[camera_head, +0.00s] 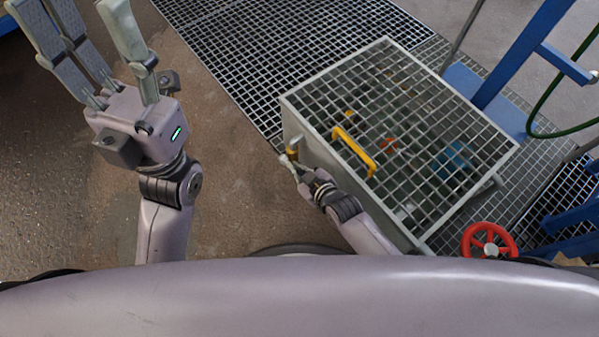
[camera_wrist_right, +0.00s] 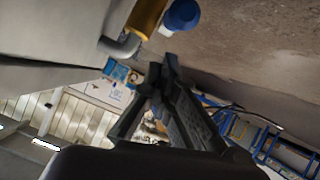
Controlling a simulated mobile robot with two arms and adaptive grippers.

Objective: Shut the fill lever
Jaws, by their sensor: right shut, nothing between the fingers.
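A small brass-yellow fitting (camera_head: 292,151) sits on the left side of a grey grated vessel (camera_head: 291,122). In the right wrist view a brass-yellow cylinder (camera_wrist_right: 147,17) joins a grey bent pipe (camera_wrist_right: 122,45), with a blue rounded piece (camera_wrist_right: 182,15) beside it. I cannot tell for sure which part is the fill lever. My right gripper (camera_head: 293,165) is by the fitting, low against the vessel's left side. In the wrist view its fingers (camera_wrist_right: 164,72) are together and empty, just short of the blue piece. My left gripper (camera_head: 88,22) is open and empty, far to the left.
A yellow handle (camera_head: 355,152) lies at the vessel's grated top. A red handwheel (camera_head: 489,241) stands at the lower right, near blue framework (camera_head: 522,50) and a green hose (camera_head: 560,128). Floor grating (camera_head: 235,45) lies behind. The brown floor (camera_head: 235,170) between my arms is clear.

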